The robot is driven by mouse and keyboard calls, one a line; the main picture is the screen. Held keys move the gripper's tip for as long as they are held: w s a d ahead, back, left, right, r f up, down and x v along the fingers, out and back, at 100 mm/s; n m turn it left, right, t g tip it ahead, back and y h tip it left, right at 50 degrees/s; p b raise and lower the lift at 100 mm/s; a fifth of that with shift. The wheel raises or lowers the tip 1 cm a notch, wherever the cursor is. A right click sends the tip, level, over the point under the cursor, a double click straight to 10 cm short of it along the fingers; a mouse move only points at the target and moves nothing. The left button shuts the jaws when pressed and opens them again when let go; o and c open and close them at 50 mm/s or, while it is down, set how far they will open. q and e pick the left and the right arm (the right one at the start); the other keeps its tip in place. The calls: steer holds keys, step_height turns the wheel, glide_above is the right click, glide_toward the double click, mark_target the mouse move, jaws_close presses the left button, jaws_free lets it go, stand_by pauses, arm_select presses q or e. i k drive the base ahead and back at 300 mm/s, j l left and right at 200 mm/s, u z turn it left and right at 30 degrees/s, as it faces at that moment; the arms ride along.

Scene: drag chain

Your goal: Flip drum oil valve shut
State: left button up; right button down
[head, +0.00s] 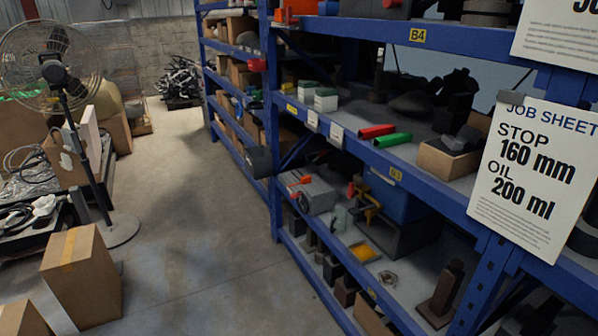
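A blue container (402,196), which may be the oil drum, sits on the lower shelf of the blue rack, partly hidden by the shelf beam above it. A yellow fitting (372,203) that looks like a tap is at its left front, with a small red part (351,190) beside it. Whether the valve is open or shut is too small to tell. A dark tray or stand (395,236) is under the container. A yellow-orange tray (364,252) lies in front, lower down. Neither of my grippers is in view.
The blue rack (440,197) fills the right side; its beams and uprights are obstacles. A job sheet (530,180) reads stop 160 mm, oil 200 ml. A fan (75,90) and cardboard boxes (85,275) stand left. The aisle floor (185,220) between is clear.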

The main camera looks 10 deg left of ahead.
mark_target(350, 193)
steer(key=i+j+z, duration=0.3)
steer(key=i+j, duration=0.95)
steer(key=i, duration=0.15)
steer(key=i+j+z, duration=0.25)
steer(key=j, duration=0.25)
steer(key=i+j+z, duration=0.2)
steer(key=j, duration=0.3)
steer(key=j+z, duration=0.25)
steer(key=j, duration=0.3)
steer(key=j+z, duration=0.2)
steer(key=j, duration=0.35)
